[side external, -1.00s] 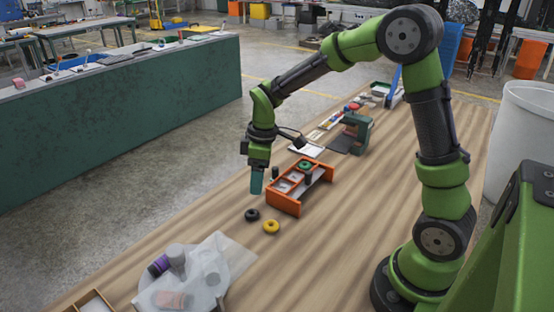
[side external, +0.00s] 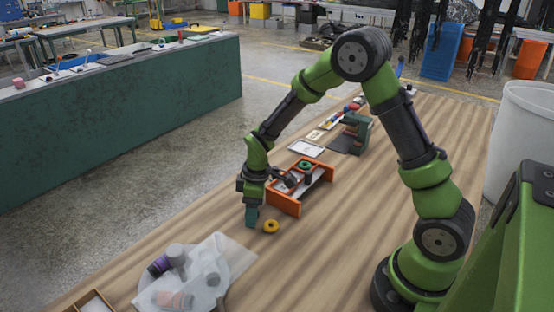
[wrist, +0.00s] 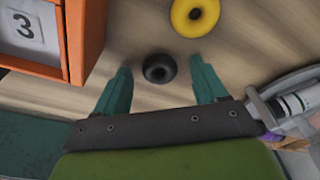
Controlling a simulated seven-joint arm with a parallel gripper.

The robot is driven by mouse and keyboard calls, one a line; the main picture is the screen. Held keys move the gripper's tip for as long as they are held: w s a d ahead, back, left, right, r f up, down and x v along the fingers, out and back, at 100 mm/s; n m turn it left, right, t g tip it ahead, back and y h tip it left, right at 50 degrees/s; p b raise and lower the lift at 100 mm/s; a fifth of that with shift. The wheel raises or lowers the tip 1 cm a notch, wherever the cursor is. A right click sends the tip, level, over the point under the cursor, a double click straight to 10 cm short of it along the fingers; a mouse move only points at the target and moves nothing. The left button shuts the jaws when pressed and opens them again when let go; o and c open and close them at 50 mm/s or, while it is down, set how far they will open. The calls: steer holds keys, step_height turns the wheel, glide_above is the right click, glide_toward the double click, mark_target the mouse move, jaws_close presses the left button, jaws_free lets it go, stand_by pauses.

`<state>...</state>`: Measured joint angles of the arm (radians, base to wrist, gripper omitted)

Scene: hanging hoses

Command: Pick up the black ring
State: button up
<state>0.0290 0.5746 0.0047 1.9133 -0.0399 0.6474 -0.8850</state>
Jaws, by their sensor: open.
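The black ring (wrist: 159,68) lies flat on the wooden table in the wrist view. It sits between and slightly beyond the teal fingertips of my gripper (wrist: 160,85), with a gap on each side. My gripper is open and empty. In the side external view my gripper (side external: 251,216) is low over the table and hides the black ring. A yellow ring (side external: 271,226) lies on the table just to the right of my gripper. It also shows at the top of the wrist view (wrist: 195,14).
An orange divided rack (side external: 285,203) with a green ring (side external: 305,165) stands close by; its numbered side (wrist: 42,28) is at the left of the wrist view. A clear bag with bottles (side external: 200,275) lies at the front. The table's right side is mostly bare.

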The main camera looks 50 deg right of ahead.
steer(key=shift+c, duration=0.4)
steer(key=c, duration=1.1)
steer(key=shift+o, duration=0.2)
steer(key=shift+r, duration=0.15)
